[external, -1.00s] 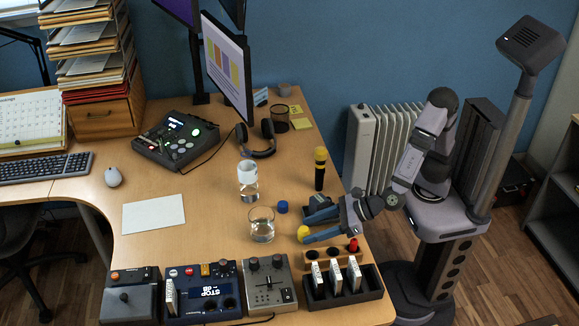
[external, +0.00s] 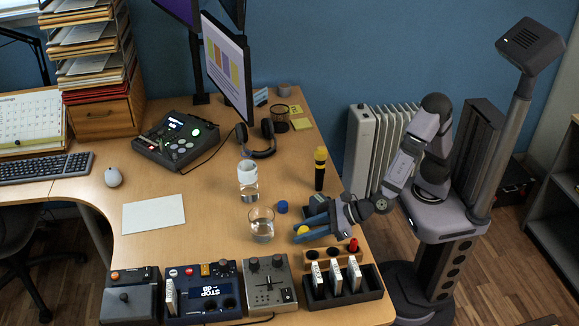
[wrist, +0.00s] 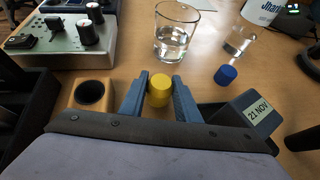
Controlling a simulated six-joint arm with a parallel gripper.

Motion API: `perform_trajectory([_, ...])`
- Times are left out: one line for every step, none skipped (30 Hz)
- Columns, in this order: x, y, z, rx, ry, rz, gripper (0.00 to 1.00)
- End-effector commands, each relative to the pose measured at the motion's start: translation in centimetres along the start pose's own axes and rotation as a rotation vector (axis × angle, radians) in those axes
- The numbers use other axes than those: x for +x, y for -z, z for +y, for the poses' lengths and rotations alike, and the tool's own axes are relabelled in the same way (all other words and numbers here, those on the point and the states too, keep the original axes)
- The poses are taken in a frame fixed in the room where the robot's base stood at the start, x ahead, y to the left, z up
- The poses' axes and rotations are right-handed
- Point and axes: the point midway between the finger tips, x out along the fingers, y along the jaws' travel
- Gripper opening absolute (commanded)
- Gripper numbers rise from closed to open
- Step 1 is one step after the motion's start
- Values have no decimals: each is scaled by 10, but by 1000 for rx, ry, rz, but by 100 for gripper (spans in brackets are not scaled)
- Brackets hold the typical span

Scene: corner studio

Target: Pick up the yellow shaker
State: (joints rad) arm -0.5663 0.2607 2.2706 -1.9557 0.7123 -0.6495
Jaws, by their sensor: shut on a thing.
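The yellow shaker (wrist: 160,88) is a small yellow cylinder, seen between my two blue fingers in the wrist view. In the external view its yellow top (external: 303,230) shows at the fingertips, partly hidden by them. My gripper (wrist: 159,92) is shut on the shaker, one finger on each side. In the external view my gripper (external: 310,231) is low over the right part of the desk. I cannot tell whether the shaker touches the desk.
A glass of water (external: 261,224) and a blue cylinder (external: 282,207) are close by. A wooden holder (external: 334,260) and black rack (external: 372,285) stand in front. Bare desk (external: 215,245) lies left.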

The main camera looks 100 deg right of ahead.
Motion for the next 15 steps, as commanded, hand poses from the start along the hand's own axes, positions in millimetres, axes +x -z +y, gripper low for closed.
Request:
perform_trajectory([-1,-1,0,1,0,-1,8])
perform_trajectory([-1,-2,0,1,0,-1,8])
perform_trajectory([-2,-5,0,1,0,-2,8])
perform_trajectory([-3,-7,0,1,0,-2,8])
perform_trajectory([-5,-9,0,1,0,-2,8])
perform_trajectory([-7,-14,0,3,0,-3,8])
perform_trajectory([-9,-17,0,3,0,-4,8])
perform_trajectory([-11,-21,0,3,-1,-4,8])
perform_trajectory([-14,-27,0,4,-1,-3,8])
perform_trajectory([-17,-31,0,3,-1,-3,8])
perform_trajectory([-19,-36,0,4,-1,-3,8])
perform_trajectory([-23,-42,0,4,-1,-3,8])
perform_trajectory([-25,-47,0,3,-1,-3,8])
perform_trajectory([-28,-52,0,4,-1,-4,8])
perform_trajectory([-31,-58,0,4,0,-4,8])
